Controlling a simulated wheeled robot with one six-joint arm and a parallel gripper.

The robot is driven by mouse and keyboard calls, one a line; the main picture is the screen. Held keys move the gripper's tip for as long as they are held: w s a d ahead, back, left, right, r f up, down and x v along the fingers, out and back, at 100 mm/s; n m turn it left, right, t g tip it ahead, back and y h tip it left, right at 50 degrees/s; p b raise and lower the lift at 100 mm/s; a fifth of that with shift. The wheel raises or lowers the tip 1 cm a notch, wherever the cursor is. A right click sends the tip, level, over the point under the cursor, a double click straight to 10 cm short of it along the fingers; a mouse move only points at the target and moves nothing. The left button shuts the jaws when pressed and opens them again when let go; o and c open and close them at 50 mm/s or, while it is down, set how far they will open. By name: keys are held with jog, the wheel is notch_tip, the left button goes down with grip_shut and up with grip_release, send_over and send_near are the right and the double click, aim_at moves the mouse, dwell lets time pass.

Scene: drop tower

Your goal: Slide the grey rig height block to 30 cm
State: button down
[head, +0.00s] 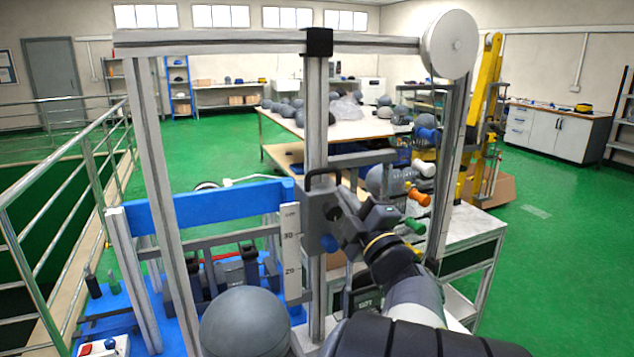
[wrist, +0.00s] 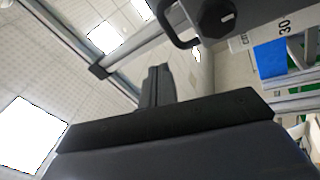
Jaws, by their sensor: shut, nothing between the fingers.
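The grey rig height block (head: 313,207) sits on the upright post (head: 316,120) of the rig, with a black loop handle on top and a dark knob on its face. A white scale strip (head: 291,262) marked 30 and 20 stands just left of it; the block spans about the height of the 30 mark. In the wrist view the block (wrist: 243,12) is at the top right, near the strip's 30 (wrist: 284,27). My gripper (head: 343,232) is shut and empty at the block's right front side; contact cannot be told. Its finger (wrist: 155,88) shows in the wrist view.
A grey ball (head: 244,322) is low in front of the rig. A pulley wheel (head: 449,44) tops the rig's right end. A bench (head: 470,225) with coloured-handled tools stands right of the post. A blue crossbar (head: 205,205) lies left. Green floor is open at the far right.

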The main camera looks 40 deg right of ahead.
aim_at(325, 204)
jog(key=w+n+g+p, duration=0.1)
jog(key=w+n, duration=0.2)
jog(key=n, duration=0.4)
jog(key=w+d+n+g+p, duration=0.1)
jog(key=w+n+p, duration=0.1)
jog(key=n, duration=0.5)
jog(key=w+f+n+g+p, duration=0.1)
jog(key=w+n+p, duration=0.1)
jog(key=n, duration=0.5)
jog(key=shift+x, duration=0.9)
jog(key=shift+d+b, duration=0.2)
jog(key=shift+b, duration=0.1)
